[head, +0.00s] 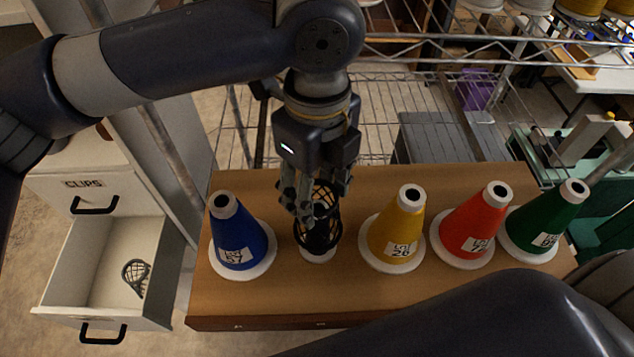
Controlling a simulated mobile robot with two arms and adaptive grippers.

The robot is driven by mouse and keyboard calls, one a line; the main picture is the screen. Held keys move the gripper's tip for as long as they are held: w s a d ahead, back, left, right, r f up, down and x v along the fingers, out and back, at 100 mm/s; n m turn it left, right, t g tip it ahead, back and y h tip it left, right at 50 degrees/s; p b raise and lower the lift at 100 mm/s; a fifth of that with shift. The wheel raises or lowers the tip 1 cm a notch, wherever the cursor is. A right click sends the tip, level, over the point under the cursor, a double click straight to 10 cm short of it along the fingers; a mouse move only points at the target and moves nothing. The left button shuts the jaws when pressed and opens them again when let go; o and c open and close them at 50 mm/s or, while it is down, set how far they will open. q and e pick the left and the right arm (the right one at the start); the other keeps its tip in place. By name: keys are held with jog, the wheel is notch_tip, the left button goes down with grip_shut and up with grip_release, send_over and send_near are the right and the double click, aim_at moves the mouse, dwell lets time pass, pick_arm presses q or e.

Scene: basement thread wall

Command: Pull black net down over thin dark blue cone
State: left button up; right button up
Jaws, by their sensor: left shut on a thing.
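The thin dark blue cone (318,240) stands upright on the wooden bench top, between the wide blue cone and the yellow cone. Its pale foot shows at the bottom. The black net (326,202) is an open mesh around the cone's upper part. My left gripper (316,205) points down from above and is shut on the black net. Its fingers hide part of the net and the cone's tip, so I cannot tell exactly how far down the net reaches. My right gripper is out of view.
A blue cone (240,243) stands close at the left. Yellow (397,235), red (471,232) and green (541,225) cones stand at the right on the bench (345,302). An open drawer (97,270) at the left holds another black net (136,276). Wire shelving stands behind.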

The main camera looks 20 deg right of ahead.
aim_at(317, 207)
pick_arm(q)
jog(key=shift+f+b, duration=0.75)
jog(key=shift+f, duration=1.55)
jog(key=o, duration=0.8)
jog(key=shift+r, duration=0.1)
